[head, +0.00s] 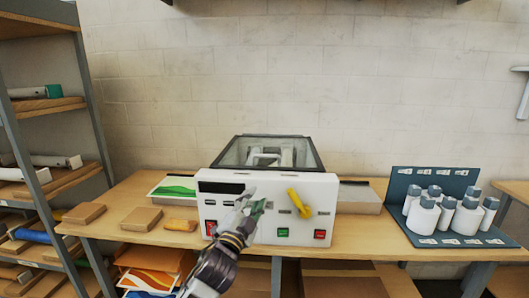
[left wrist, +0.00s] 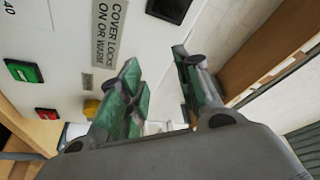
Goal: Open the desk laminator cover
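The desk laminator has a white front panel (head: 265,188) and stands on a wooden table. Its dark-framed clear cover (head: 228,153) lies over the top and looks closed, with white parts showing inside. A yellow lever (head: 299,203) is on the panel, with a green button (head: 283,232) and a red button (head: 320,234) below. My left gripper (head: 249,206) is in front of the panel, left of the lever. In the left wrist view its green-padded fingers (left wrist: 155,65) are apart with nothing between them. A cover-lock label (left wrist: 109,35) shows there. My right gripper is out of view.
A blue rack with white bottles (head: 445,212) stands at the right of the table. Brown blocks (head: 141,219) and a green-printed sheet (head: 174,188) lie at the left. A shelf unit (head: 92,120) stands at far left. A grey tray (head: 358,198) sits right of the laminator.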

